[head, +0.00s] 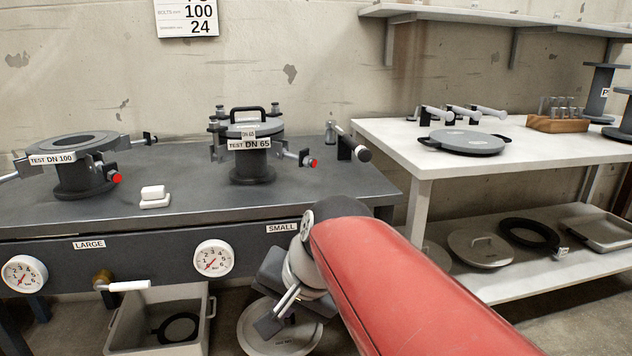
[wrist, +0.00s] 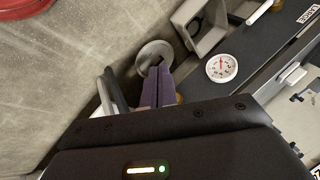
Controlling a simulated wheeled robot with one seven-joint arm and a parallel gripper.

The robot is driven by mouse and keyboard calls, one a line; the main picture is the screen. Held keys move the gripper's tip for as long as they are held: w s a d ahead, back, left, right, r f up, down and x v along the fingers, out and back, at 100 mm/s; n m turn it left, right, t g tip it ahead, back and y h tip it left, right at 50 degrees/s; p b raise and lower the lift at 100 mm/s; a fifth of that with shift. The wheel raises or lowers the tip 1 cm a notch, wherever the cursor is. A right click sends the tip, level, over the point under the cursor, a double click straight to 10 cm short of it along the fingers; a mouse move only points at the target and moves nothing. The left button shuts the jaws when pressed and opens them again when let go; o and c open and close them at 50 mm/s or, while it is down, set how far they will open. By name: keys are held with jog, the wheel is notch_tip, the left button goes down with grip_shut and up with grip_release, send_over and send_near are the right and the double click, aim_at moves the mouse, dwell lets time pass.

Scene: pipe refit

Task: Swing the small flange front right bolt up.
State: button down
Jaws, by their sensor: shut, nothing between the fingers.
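The small flange (head: 250,155), labelled TEST DN 65, stands on the bench with a handled grey cover on top. Bolts with grey nuts stand upright around it. At its right a bolt (head: 291,154) lies swung outward and down, close to a red-tipped part (head: 313,163). My gripper (head: 268,322) is in front of and below the bench edge, well away from the flange, pointing down. In the wrist view its fingers (wrist: 156,88) are together with nothing between them. The flange does not show in the wrist view.
The large flange (head: 75,180) stands open at left. Gauges (head: 213,259) and a white-handled valve (head: 125,286) are on the bench front. A grey bin (head: 155,325) and a round lid (head: 275,330) are below. A black-knobbed lever (head: 352,145) stands right of the small flange.

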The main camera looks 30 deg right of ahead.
jog(key=w+d+r+m+t+y+b, duration=0.25)
jog(key=w+d+m, duration=0.35)
jog(key=w+m, duration=0.4)
jog(key=m+t+y+b, duration=0.35)
jog(key=m+t, duration=0.25)
jog(key=m, duration=0.5)
send_near(298, 156)
jog(key=s+d+f+h, duration=0.1)
jog(key=s+d+f, duration=0.1)
jog(key=s, duration=0.3)
jog(key=shift+w+d+f+g, duration=0.1)
jog(key=shift+w+g, duration=0.15)
jog(key=b+x, duration=0.1)
jog(key=x, duration=0.9)
